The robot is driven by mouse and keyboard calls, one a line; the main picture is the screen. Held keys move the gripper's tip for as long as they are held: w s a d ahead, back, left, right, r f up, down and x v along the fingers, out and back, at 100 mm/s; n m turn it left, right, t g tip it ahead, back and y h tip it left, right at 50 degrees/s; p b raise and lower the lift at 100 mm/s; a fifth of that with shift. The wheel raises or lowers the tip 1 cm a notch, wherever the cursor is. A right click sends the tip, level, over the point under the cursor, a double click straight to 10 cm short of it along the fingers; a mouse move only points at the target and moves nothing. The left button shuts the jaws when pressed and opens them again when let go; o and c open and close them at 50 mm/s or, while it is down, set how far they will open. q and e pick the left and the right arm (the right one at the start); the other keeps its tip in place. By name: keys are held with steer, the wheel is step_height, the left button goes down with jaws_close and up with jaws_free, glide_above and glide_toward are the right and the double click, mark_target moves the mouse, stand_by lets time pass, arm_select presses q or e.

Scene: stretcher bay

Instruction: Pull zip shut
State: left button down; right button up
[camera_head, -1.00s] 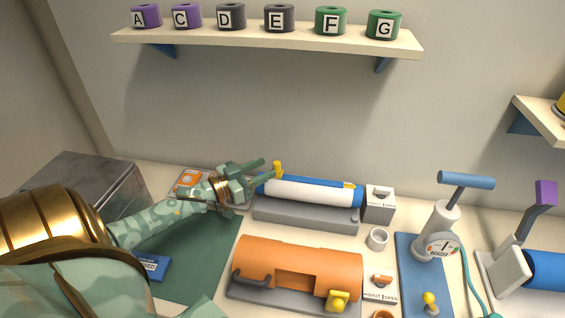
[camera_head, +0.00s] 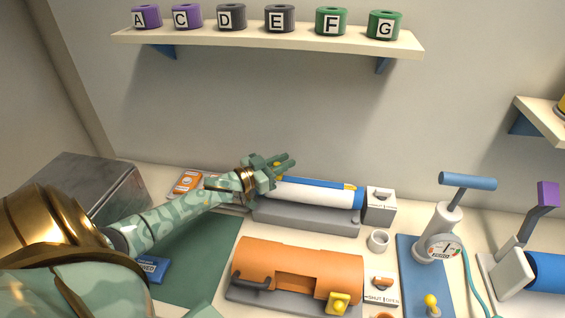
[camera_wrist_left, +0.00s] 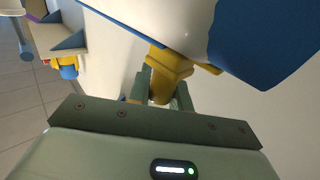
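A blue and white roll-shaped bag (camera_head: 320,194) lies on a grey cradle (camera_head: 305,217) at the back of the bench, with a wide white strip between its blue parts. My left gripper (camera_head: 286,162) is at the bag's left end, reaching in from the left. A yellow pull (camera_wrist_left: 162,82) sits between its two fingers (camera_wrist_left: 165,95) in the left wrist view, one finger on each side. A small gap or contact cannot be told apart there. In the head view the fingers largely hide the pull. My right gripper is not in view.
An orange cylinder (camera_head: 300,258) with a yellow knob (camera_head: 338,302) lies in front of the cradle. A gauge pump (camera_head: 438,235) stands farther right. A shelf (camera_head: 270,38) hangs above.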

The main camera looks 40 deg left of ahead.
mark_target(348, 182)
arm_select(q)
steer(key=shift+w+d, duration=0.15)
steer(key=shift+d, duration=0.2)
steer(key=w+d, duration=0.1)
steer(key=d, duration=0.1)
steer(key=w+d+p, duration=0.1)
steer(key=d, duration=0.1)
steer(key=w+d+p, duration=0.1)
steer(key=d, duration=0.1)
steer(key=shift+w+d+r, duration=0.15)
steer(key=shift+w+d, duration=0.15)
steer(key=shift+w, duration=0.05)
steer(key=w+d, duration=0.1)
steer(key=d, duration=0.2)
steer(key=w+d, duration=0.2)
steer(key=d, duration=0.1)
steer(key=w+d, duration=0.1)
steer(key=d, duration=0.1)
steer(key=shift+w+d, duration=0.55)
steer(key=shift+d, duration=0.15)
steer(key=c, duration=1.3)
jaws_free()
steer(key=shift+d, duration=0.1)
steer(key=shift+w+d, duration=0.1)
steer(key=shift+w, duration=0.05)
